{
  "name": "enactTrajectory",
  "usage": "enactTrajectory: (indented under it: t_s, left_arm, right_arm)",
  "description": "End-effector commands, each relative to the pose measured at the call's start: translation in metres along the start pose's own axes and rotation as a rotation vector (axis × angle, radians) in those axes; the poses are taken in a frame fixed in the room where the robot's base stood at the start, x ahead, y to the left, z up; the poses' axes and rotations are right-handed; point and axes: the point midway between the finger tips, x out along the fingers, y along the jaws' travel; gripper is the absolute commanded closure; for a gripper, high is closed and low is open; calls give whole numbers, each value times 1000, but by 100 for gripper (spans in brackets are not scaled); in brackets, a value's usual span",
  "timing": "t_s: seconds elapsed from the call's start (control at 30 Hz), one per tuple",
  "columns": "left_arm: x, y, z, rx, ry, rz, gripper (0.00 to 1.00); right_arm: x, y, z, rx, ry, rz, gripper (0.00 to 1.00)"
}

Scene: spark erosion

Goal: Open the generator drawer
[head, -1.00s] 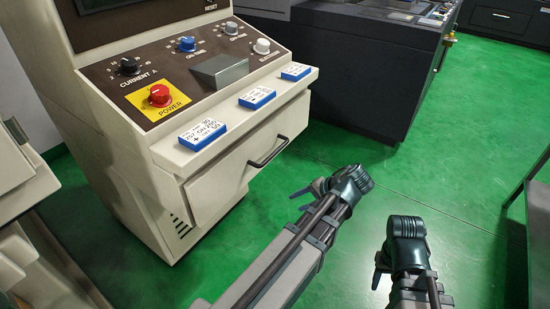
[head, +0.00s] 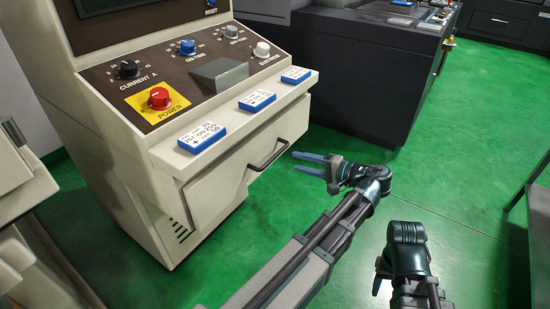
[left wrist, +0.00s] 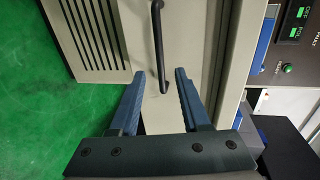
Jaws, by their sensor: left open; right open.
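The generator drawer (head: 215,192) is a cream front panel low on the generator cabinet, and it looks shut. Its black bar handle (head: 268,154) is on the front face. My left gripper (head: 299,161) is open, its blue fingers pointing at the handle from the right, apart from it. In the left wrist view the handle (left wrist: 158,50) lies just beyond the fingertips, lined up with the gap between the open fingers (left wrist: 158,82). The drawer front (left wrist: 185,30) is behind it. My right gripper (head: 378,275) is open at the lower right, away from the drawer, and mostly hidden by its own arm.
Above the drawer, a ledge carries several blue-and-white blocks (head: 203,137). The sloped panel has a red power knob (head: 158,98) and other knobs. A dark machine (head: 370,75) stands behind to the right. Green floor (head: 470,150) is clear between; a table edge (head: 540,205) is at right.

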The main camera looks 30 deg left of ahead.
Motion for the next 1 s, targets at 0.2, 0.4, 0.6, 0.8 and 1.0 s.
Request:
enactTrajectory:
  t_s: [0.2, 0.4, 0.6, 0.8, 1.0]
  left_arm:
    - [48, 2, 2, -1, -5, 0, 53]
    - [79, 2, 1, -1, -3, 0, 53]
    - [96, 1, 0, 0, -1, 1, 53]
    - [99, 0, 0, 0, 1, 1, 53]
    - [99, 0, 0, 0, 0, 1, 57]
  right_arm:
    - [12, -1, -1, 0, 0, 0, 50]
    - [17, -2, -1, 0, 0, 0, 50]
    - [20, -2, -1, 0, 0, 1, 50]
    - [20, -2, -1, 0, 0, 1, 50]
    - [20, -2, -1, 0, 0, 1, 50]
